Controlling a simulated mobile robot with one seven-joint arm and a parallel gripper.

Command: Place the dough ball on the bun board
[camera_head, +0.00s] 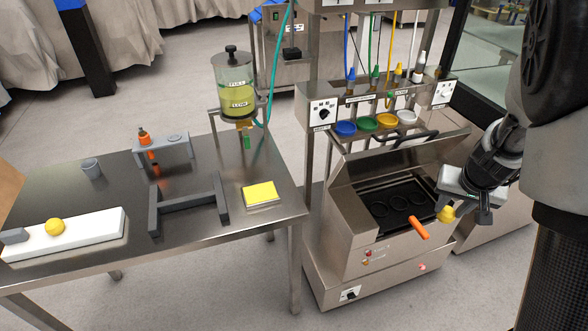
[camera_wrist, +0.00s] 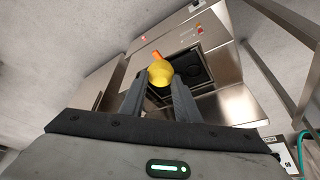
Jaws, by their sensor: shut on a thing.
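A yellow dough ball (camera_head: 446,214) is held between the fingers of my gripper (camera_head: 457,206), at the right, in the air by the front right of the steel machine. In the wrist view the dough ball (camera_wrist: 160,73) sits between the tips of the two grey fingers of my gripper (camera_wrist: 160,84). A long white board (camera_head: 90,232), which looks like the bun board, lies on the steel table at the far left, well away from my gripper. A second yellow ball (camera_head: 55,227) rests on it, beside a grey block.
The steel machine (camera_head: 345,240) has its lid up over a dark tray with round moulds; an orange handle (camera_head: 419,228) sticks out in front.

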